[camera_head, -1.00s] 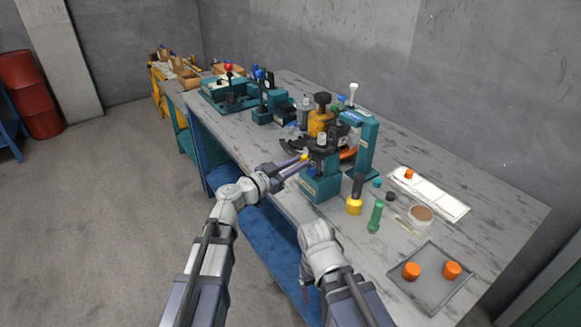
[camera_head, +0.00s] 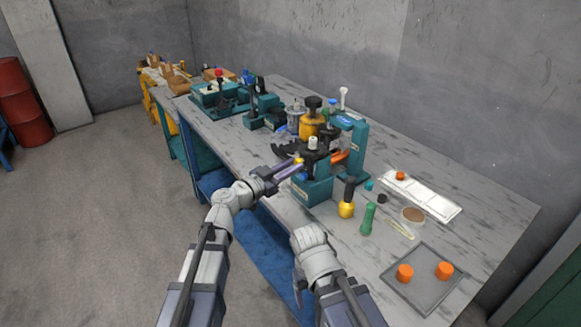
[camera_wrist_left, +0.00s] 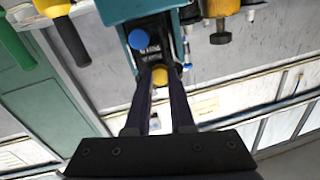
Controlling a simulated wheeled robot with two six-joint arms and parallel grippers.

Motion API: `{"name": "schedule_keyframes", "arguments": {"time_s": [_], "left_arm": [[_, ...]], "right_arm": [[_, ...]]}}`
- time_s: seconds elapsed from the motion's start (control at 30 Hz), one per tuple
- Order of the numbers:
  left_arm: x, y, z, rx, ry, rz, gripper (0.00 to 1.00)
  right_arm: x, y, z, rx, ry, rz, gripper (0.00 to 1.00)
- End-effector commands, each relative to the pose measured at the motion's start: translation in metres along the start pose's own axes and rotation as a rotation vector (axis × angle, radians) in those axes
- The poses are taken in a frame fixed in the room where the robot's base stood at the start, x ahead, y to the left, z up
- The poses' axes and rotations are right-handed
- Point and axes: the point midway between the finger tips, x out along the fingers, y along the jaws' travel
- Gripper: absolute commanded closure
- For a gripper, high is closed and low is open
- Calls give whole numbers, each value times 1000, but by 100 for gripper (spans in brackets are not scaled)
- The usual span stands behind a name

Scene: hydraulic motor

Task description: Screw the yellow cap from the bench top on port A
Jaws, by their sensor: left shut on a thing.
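The yellow cap (camera_head: 299,161) is at the tips of my left gripper (camera_head: 294,165), against the near-left side of the teal motor stand (camera_head: 313,190). In the left wrist view the yellow cap (camera_wrist_left: 159,75) sits between the fingertips of the left gripper (camera_wrist_left: 159,82), which is shut on it. A blue round cap (camera_wrist_left: 138,38) is on the dark, teal-framed unit just above it. Port A itself is not legible, and I cannot tell whether the cap touches a port. My right arm is low at the bench's front edge; its fingers are not clearly visible.
A grey tray (camera_head: 424,278) holds two orange caps. A white tray (camera_head: 428,198) lies behind. Teal fixtures (camera_head: 218,92) stand farther left.

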Motion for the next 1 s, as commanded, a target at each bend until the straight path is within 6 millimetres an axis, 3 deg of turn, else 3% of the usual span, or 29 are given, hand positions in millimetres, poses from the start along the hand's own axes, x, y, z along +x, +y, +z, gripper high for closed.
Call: {"name": "schedule_keyframes", "arguments": {"time_s": [0.6,0.63,0.8,1.0], "left_arm": [[3,0,0,22,0,1,100],[3,0,0,22,0,1,77],[3,0,0,22,0,1,58],[3,0,0,21,0,0,57]], "right_arm": [[0,0,0,0,0,0,22],[0,0,0,0,0,0,22],[0,0,0,0,0,0,22],[0,0,0,0,0,0,22]]}}
